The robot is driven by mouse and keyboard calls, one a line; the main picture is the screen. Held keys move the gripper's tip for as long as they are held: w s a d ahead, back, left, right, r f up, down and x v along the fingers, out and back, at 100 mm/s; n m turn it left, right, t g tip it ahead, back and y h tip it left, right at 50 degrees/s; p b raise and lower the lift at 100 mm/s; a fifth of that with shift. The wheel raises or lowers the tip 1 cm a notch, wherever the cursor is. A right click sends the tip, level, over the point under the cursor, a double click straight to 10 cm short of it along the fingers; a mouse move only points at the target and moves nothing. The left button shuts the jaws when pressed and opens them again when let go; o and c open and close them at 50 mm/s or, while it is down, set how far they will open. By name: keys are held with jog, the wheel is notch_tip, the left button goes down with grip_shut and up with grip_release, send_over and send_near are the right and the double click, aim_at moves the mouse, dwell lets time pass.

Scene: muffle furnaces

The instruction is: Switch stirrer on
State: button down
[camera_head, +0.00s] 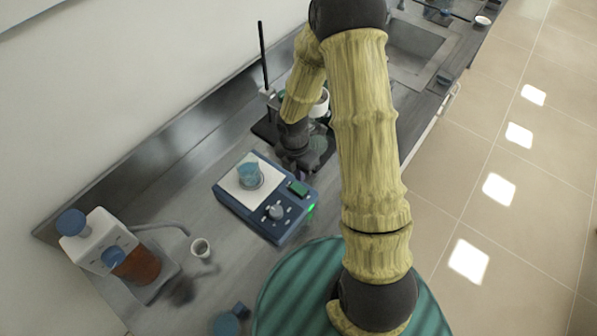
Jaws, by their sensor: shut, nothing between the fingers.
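The stirrer (237,209) is a dark blue box on the bench, with a white square top plate. A small beaker with blue contents (250,175) stands on the plate. The front panel carries a grey round knob (274,212), small buttons and a small green display (298,188). A green glow (312,208) shows at the right side of the box. My gripper (301,174) is shut and empty, just beyond the display end of the stirrer. Its fingertips are dark and partly hidden, so I cannot tell whether they touch the box.
A stand with a tall black rod (263,56) is behind my gripper. A sink (417,45) lies at the back right. Bench in front of the stirrer is partly clear.

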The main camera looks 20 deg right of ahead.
notch_tip(320, 180, up, 9)
jog(key=s+d, duration=0.1)
jog(key=shift+s, duration=0.2)
dwell(0.5)
jog(key=s+r+m+t, duration=0.1)
jog(key=s+r+m, duration=0.3)
jog(key=m, duration=0.8)
jog(key=s+d+r+m+t+b, duration=0.1)
jog(key=s+r+m, duration=0.3)
jog(key=m, duration=0.9)
jog(key=shift+d+m+t+y, duration=0.2)
jog(key=shift+m+t+y, duration=0.15)
jog(key=shift+t, duration=0.45)
